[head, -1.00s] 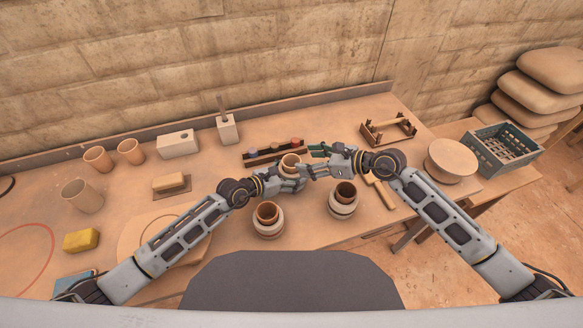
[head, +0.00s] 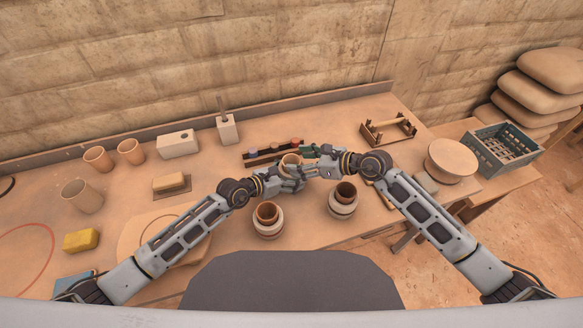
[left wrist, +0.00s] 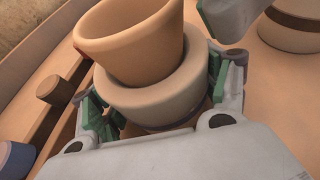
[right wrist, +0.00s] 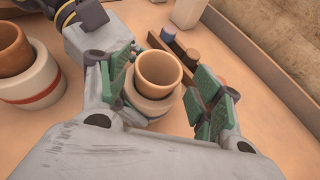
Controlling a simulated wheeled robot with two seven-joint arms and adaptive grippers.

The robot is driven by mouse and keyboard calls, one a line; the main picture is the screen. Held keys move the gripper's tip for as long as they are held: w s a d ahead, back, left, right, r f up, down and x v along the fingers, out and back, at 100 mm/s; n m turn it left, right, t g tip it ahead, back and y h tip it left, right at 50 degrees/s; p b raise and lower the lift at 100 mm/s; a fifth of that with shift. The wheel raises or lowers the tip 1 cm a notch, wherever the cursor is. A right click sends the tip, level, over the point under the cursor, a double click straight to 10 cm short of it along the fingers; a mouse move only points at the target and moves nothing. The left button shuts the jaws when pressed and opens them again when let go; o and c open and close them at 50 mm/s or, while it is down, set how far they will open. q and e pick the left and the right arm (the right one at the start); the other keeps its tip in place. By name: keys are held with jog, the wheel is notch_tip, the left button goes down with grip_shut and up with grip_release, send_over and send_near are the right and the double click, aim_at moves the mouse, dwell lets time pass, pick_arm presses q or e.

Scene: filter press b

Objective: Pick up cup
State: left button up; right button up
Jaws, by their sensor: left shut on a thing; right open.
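A terracotta cup (head: 291,158) sits tilted in the mouth of a pale round holder; the pair shows closely in the left wrist view, with the cup (left wrist: 130,35) above the holder (left wrist: 150,95). My left gripper (head: 290,174) is shut on the pale holder, with green pads on both sides of it. My right gripper (head: 312,158) is open; in the right wrist view its green-padded fingers (right wrist: 165,95) stand on either side of the cup (right wrist: 158,70), with a gap visible on the right. The holder's underside is hidden.
Two more cups in pale holders stand in front, one left (head: 267,216) and one right (head: 344,196). A dark rack with several coloured knobs (head: 266,152) lies behind. Empty cups (head: 98,158) and a white box (head: 178,143) stand at left; a wooden frame (head: 388,128) lies at back right.

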jog(key=shift+x, duration=1.25)
jog(key=c, duration=0.8)
jog(key=shift+c, duration=0.2)
notch_tip(320, 180, up, 10)
pick_arm(q)
jog(key=o, duration=1.3)
